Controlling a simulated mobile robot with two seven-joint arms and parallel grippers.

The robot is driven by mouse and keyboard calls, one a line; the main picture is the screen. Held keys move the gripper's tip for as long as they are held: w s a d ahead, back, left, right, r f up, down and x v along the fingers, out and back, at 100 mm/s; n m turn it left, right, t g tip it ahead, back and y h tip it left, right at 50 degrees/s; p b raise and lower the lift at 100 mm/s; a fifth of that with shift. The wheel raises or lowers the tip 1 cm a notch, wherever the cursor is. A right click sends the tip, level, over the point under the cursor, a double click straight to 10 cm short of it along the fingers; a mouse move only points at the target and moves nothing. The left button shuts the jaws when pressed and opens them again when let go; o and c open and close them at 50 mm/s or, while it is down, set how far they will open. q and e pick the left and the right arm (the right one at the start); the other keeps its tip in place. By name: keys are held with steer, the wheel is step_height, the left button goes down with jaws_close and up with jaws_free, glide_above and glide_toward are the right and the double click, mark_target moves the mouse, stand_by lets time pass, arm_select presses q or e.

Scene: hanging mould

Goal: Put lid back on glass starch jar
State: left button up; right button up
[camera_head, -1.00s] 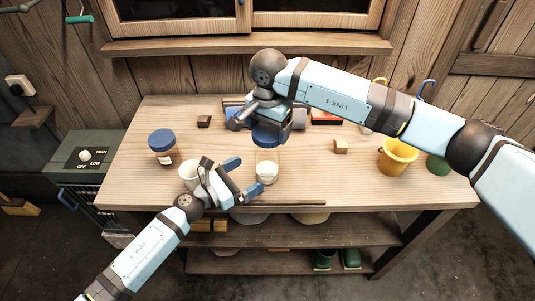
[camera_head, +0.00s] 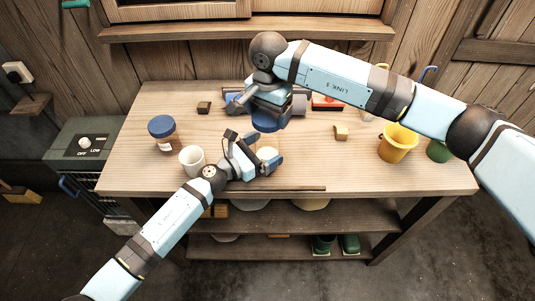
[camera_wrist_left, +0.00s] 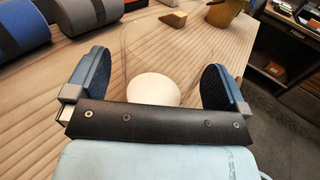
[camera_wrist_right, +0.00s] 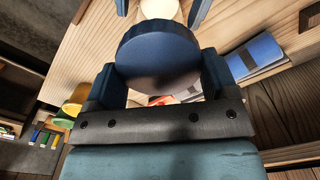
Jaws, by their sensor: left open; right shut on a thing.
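The glass starch jar (camera_head: 268,154) stands lidless on the workbench, its white contents showing; in the left wrist view the white starch (camera_wrist_left: 153,90) shows as a round patch between the fingers. My left gripper (camera_head: 255,149) is open, low over the bench, with a finger on either side of the jar and a gap to each. My right gripper (camera_head: 266,112) is shut on the blue lid (camera_wrist_right: 158,55) and holds it above and slightly behind the jar. The lid also shows in the head view (camera_head: 266,125). The glass wall is hard to make out.
A second jar with a blue lid (camera_head: 162,133) and a white mug (camera_head: 192,160) stand to the left. A wooden block (camera_head: 340,132) and a yellow bucket (camera_head: 397,143) stand to the right. A thin rod (camera_head: 290,189) lies at the front edge.

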arm_select(q)
steer(key=shift+w+d, duration=0.35)
steer(key=shift+d, duration=0.05)
steer(key=c, duration=1.4)
steer(key=shift+o, duration=0.2)
arm_select(e)
glide_above(268, 135)
steer(key=s, duration=0.3)
steer(key=shift+w+f, duration=0.2)
steer(key=shift+f, duration=2.3)
steer(key=shift+f, duration=0.15)
steer(key=shift+f, duration=0.75)
steer(key=shift+f, duration=0.55)
